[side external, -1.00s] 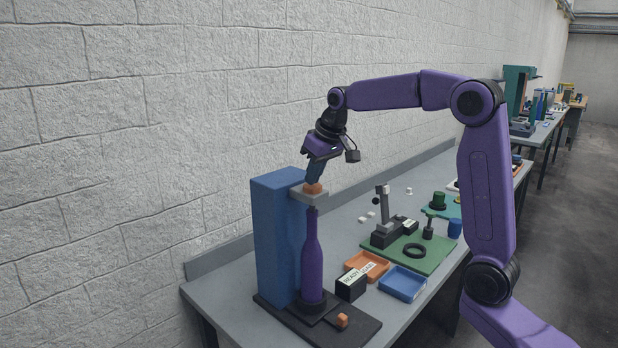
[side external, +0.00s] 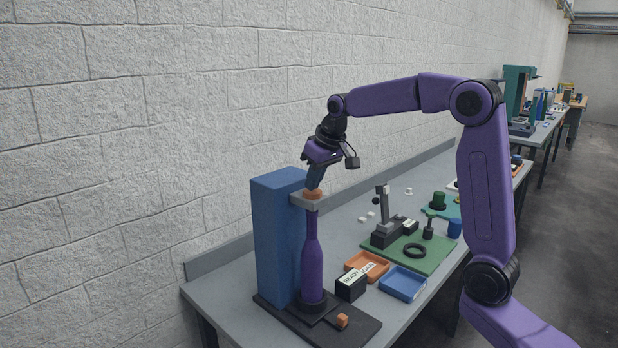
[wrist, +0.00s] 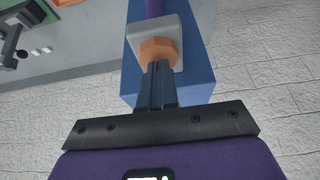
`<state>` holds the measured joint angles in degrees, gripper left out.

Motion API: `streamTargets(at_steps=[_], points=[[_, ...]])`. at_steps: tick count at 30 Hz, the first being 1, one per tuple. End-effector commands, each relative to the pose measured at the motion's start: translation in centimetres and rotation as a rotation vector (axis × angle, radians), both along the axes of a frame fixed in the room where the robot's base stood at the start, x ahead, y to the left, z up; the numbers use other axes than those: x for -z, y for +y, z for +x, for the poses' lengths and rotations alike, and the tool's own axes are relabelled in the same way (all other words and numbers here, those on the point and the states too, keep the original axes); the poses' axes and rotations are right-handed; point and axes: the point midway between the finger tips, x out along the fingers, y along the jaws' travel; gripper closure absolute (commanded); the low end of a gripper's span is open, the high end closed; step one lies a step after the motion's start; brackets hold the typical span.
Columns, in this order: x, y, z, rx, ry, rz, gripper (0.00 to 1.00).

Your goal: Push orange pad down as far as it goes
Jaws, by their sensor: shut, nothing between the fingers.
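The orange pad (side external: 313,194) sits on the grey head plate (side external: 304,203) that juts from the top of the blue column (side external: 272,240). A purple bottle (side external: 312,258) stands upright under the plate on a dark base. My gripper (side external: 314,188) is shut and points down, its fingertips on or just above the pad. In the wrist view the orange pad (wrist: 157,50) shows as a faceted knob on the grey plate, right at the tips of my closed fingers (wrist: 156,68). The fingers hide part of the pad, so I cannot tell how firm the contact is.
A black block with a "READY" label (side external: 351,286) stands beside the base. An orange tray (side external: 367,266), a blue tray (side external: 402,284) and a green board (side external: 415,252) with fixtures lie to the right. A small orange piece (side external: 342,320) is on the base. The wall runs behind.

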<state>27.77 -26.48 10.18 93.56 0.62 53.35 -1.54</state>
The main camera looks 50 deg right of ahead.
Motion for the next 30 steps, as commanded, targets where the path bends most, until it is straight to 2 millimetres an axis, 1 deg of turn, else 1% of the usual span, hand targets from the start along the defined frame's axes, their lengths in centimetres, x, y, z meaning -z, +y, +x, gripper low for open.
streamTargets(at_steps=[30], points=[[-5.0,0.0,0.0,0.0,0.001,0.0,1.0]])
